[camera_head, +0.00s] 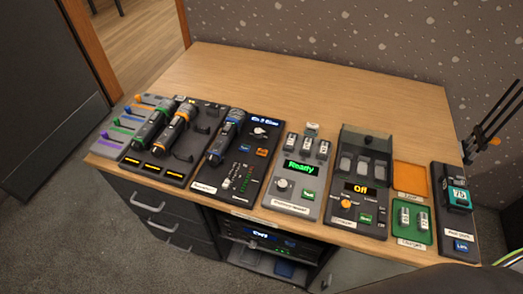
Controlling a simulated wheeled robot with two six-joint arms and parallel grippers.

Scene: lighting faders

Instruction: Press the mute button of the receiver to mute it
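The dark panel (268,143) left of the middle of the desk has a lit blue display (264,118) along its far edge. It also has a pale knob (259,131), a small blue button (246,148) and an orange button (262,152). A column of small lights and a fader (227,183) sit nearer the front. The button labels are too small to read, so I cannot tell which is the mute button or whether this panel is the receiver. A handheld microphone (226,137) with a blue band lies along its left side. Neither gripper shows.
Left are microphones with orange bands (176,131) and a coloured fader unit (128,122). Right are a "Ready" unit (283,196), an "Off" unit (344,207), a green tray (400,233) and a dark panel (451,224). The desk's back strip (290,82) is clear.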

